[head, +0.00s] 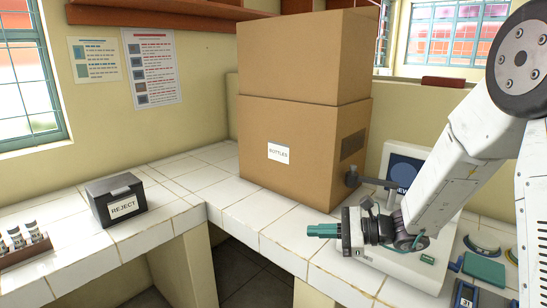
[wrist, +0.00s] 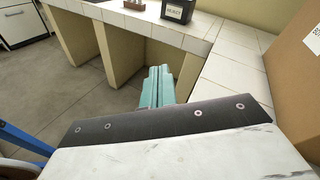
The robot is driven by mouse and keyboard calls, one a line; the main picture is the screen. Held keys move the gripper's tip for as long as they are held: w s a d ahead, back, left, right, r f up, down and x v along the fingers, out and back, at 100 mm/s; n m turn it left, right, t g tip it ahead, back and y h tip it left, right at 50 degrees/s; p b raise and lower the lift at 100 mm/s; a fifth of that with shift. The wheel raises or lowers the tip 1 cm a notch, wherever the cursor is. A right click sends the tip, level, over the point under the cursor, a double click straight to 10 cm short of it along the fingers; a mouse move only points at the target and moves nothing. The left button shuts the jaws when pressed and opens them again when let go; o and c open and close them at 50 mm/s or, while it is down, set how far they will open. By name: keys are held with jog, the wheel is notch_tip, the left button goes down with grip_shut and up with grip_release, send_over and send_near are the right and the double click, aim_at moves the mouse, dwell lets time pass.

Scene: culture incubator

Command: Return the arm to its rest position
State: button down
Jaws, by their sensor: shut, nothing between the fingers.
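My gripper (head: 322,230) is at the lower right of the head view, on the end of my white arm. Its teal fingers are shut together with nothing between them. They point left, in front of the stacked cardboard boxes and near the counter edge. In the wrist view the shut fingers (wrist: 158,86) show at the middle, with the floor and counter beyond them. My arm reaches in from the right side of the head view.
Two cardboard boxes (head: 300,150), the lower labelled BOTTLES, stand on the tiled counter. A dark REJECT box (head: 116,199) and a vial rack (head: 24,250) sit at left. A white device (head: 401,165) and teal items (head: 484,270) are at right. Tiles between are clear.

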jog(key=s+d+r+n+g+h, duration=0.1)
jog(key=s+r+n+g+h, duration=0.25)
jog(key=s, duration=0.55)
jog(key=s+d+n+g+h, duration=0.2)
jog(key=s+n+g+h, duration=0.15)
jog(key=s+n, duration=0.45)
jog(key=s+d+r+n+t+h, duration=0.2)
jog(key=s+d+r+h, duration=0.1)
jog(key=s+d+h, duration=0.1)
jog(key=s+d+r+n+t+h, duration=0.2)
jog(key=s+d+r+n+h, duration=0.1)
jog(key=s+d, duration=0.4)
jog(key=shift+s+r+h, duration=0.15)
jog(key=shift+s+h, duration=0.55)
jog(key=shift+s, duration=0.3)
